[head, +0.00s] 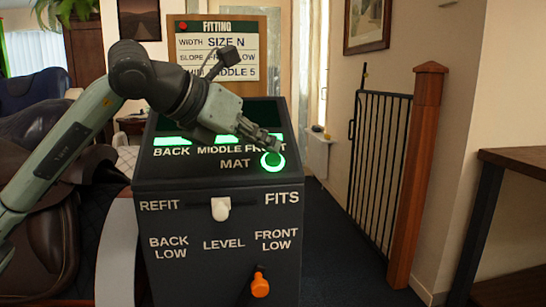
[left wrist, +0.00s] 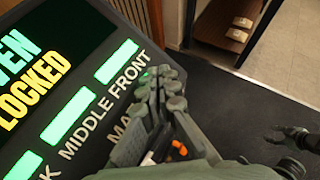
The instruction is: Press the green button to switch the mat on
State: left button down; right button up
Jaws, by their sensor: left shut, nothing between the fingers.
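The green button (head: 271,162) with its bright glowing ring sits on the console's sloped top, right of the word MAT. My left gripper (head: 272,142) is shut and empty. Its fingertips are at the upper edge of the button in the head view; I cannot tell whether they touch it. In the left wrist view the shut left fingers (left wrist: 160,82) cover most of the button and part of the word MAT. Green bars over BACK, MIDDLE and FRONT are lit. A dark gripper, likely my right one (left wrist: 292,137), shows at the right edge of the left wrist view.
The dark console (head: 217,275) has a white lever (head: 221,209) between REFIT and FITS and an orange knob (head: 260,285) below. A fitting board (head: 217,55) stands behind. A saddle (head: 40,210) is at left. A gate (head: 380,130) and a wooden table (head: 520,160) stand right.

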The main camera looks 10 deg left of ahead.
pick_arm(q)
jog(key=shift+r, duration=0.15)
jog(key=s+r+p, duration=0.1)
jog(key=s+d+r+p, duration=0.1)
jog(key=r, duration=0.1)
jog(key=s+r, duration=0.1)
jog(key=shift+s+d+r+p, duration=0.1)
jog(key=shift+d+r+p, duration=0.05)
jog(key=shift+r+p, duration=0.25)
dwell(0.4)
